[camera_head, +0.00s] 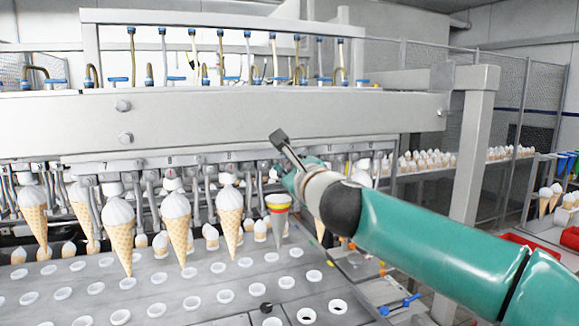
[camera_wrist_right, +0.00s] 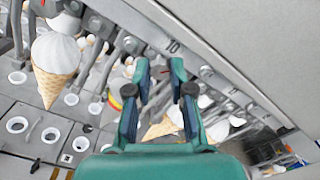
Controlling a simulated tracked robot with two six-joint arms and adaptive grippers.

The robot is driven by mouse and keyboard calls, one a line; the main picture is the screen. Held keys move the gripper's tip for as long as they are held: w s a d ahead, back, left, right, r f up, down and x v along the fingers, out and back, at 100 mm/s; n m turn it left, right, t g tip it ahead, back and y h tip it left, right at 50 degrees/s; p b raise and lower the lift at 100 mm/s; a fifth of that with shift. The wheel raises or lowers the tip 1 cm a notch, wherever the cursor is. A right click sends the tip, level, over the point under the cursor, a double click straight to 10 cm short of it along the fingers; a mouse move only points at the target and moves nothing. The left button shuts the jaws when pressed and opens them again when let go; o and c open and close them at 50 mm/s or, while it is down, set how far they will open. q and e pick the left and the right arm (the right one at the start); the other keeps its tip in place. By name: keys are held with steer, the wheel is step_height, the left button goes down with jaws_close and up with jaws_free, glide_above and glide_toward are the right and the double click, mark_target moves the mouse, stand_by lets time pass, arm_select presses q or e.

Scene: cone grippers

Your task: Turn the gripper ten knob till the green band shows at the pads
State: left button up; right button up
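My right gripper (camera_head: 283,143) reaches in from the right at the rail of cone grippers. In the right wrist view its two teal-and-dark fingers (camera_wrist_right: 161,74) stand apart, so it is open. A label reading 10 (camera_wrist_right: 172,46) is on the rail just beyond the fingertips. A small dark part shows between the fingertips; I cannot tell whether it is the knob or whether they touch it. A grey cone with yellow, red and green bands (camera_head: 278,207) hangs below the rail, left of my wrist; it also shows in the right wrist view (camera_wrist_right: 115,100). Its pads are mostly hidden. My left gripper is not in view.
Several ice-cream cones (camera_head: 176,222) hang along the rail to the left. Below is a grey plate (camera_head: 205,275) with rows of white-rimmed holes. A steel post (camera_head: 470,150) stands behind my right forearm. A blue-handled part (camera_head: 398,304) lies at the lower right.

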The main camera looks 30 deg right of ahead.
steer(key=o, duration=0.4)
steer(key=v, duration=1.2)
steer(key=shift+a+f, duration=0.1)
steer(key=shift+f, duration=0.1)
stand_by(0.4)
